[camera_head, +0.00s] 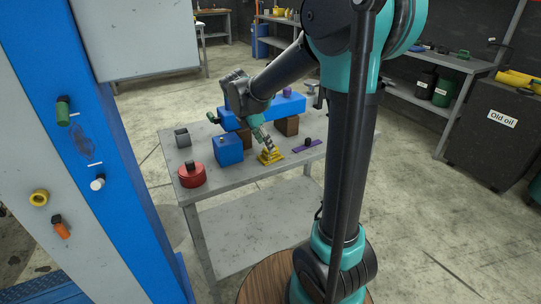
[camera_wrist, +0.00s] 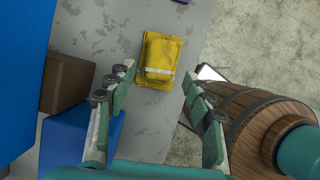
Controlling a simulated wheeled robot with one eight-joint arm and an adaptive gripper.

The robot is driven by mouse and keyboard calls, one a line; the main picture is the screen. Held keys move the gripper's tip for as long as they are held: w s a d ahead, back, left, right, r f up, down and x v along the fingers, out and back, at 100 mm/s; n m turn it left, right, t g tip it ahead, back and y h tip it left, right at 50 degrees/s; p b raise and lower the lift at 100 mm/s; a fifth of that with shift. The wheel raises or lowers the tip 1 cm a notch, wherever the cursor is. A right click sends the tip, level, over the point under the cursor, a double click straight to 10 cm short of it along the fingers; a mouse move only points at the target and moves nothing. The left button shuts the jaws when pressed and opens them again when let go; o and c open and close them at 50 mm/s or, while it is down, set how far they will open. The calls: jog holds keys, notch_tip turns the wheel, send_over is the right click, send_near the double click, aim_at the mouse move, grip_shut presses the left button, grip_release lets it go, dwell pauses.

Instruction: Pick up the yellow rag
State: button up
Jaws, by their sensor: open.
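The yellow rag (camera_head: 270,157) lies folded on the grey table (camera_head: 240,180), near its front edge. In the wrist view the rag (camera_wrist: 161,57) is a thick yellow bundle with a pale stripe, ahead of the fingertips and roughly between their lines. My gripper (camera_head: 262,139) is just above the rag in the head view, pointing down. In the wrist view my gripper (camera_wrist: 158,80) has its two green-padded fingers wide apart with nothing between them. I cannot tell the exact height left between fingertips and rag.
A blue box (camera_head: 228,151) stands left of the rag, and a purple strip (camera_head: 301,146) lies to its right. A long blue block (camera_head: 262,111) on brown blocks (camera_head: 287,126) is behind. A red round container (camera_head: 192,177) stands at the left front. A wooden barrel-like object (camera_wrist: 255,120) shows right in the wrist view.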

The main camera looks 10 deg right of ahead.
jog(key=d+f, duration=0.1)
jog(key=w+d+f, duration=0.1)
jog(key=f, duration=0.1)
jog(key=shift+d, duration=0.1)
jog(key=shift+d+f, duration=0.15)
jog(key=shift+f, duration=0.3)
grip_shut()
jog(key=shift+r, duration=0.1)
notch_tip(320, 180, up, 20)
dwell(0.5)
